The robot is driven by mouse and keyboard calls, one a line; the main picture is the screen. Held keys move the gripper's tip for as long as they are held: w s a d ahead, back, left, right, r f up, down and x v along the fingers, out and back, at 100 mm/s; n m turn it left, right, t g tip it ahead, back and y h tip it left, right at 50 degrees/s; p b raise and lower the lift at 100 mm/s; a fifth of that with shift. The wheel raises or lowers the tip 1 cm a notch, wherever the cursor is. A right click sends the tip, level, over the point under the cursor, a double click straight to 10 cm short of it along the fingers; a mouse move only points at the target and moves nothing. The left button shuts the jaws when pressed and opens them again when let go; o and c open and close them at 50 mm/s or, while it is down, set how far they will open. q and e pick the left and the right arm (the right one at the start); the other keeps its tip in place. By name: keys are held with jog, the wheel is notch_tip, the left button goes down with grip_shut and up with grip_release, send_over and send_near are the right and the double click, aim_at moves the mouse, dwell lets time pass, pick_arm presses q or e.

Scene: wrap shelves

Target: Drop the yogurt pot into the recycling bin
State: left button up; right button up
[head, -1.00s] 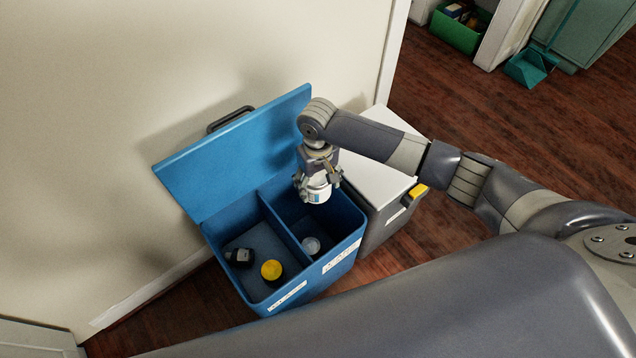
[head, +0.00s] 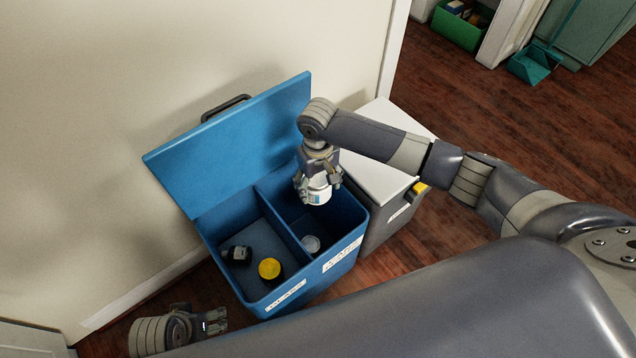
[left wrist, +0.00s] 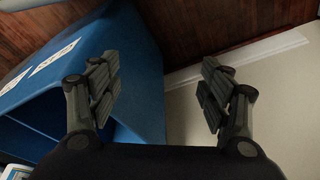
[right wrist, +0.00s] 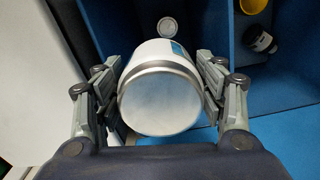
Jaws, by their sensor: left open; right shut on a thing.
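The yogurt pot (head: 319,193) is white with a blue patch. My right gripper (head: 318,186) is shut on it and holds it above the right compartment of the blue recycling bin (head: 335,262). In the right wrist view the pot (right wrist: 160,100) sits between both fingers of the right gripper (right wrist: 160,95), its round end facing the camera. The bin's lid (head: 235,140) stands open against the wall. My left gripper (head: 216,320) is low, left of the bin. In the left wrist view the left gripper (left wrist: 160,90) is open and empty, with the bin's blue side (left wrist: 110,70) beside it.
The bin's left compartment holds a yellow-topped item (head: 269,268) and a dark item (head: 237,254). A pale round item (head: 311,243) lies in the right compartment. A grey bin with a white lid (head: 385,170) stands to the right.

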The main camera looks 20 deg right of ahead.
pick_arm(q)
jog(key=b+v, duration=0.2)
jog(key=v, duration=0.6)
jog(key=shift+w+r+t, duration=0.2)
jog(key=shift+w+t, duration=0.1)
jog(key=shift+w, duration=0.1)
pick_arm(e)
jog(key=shift+f, duration=0.9)
pick_arm(q)
jog(key=shift+a, duration=0.1)
pick_arm(e)
jog(key=o, duration=1)
jog(key=shift+c, duration=0.2)
notch_tip(320, 180, up, 12)
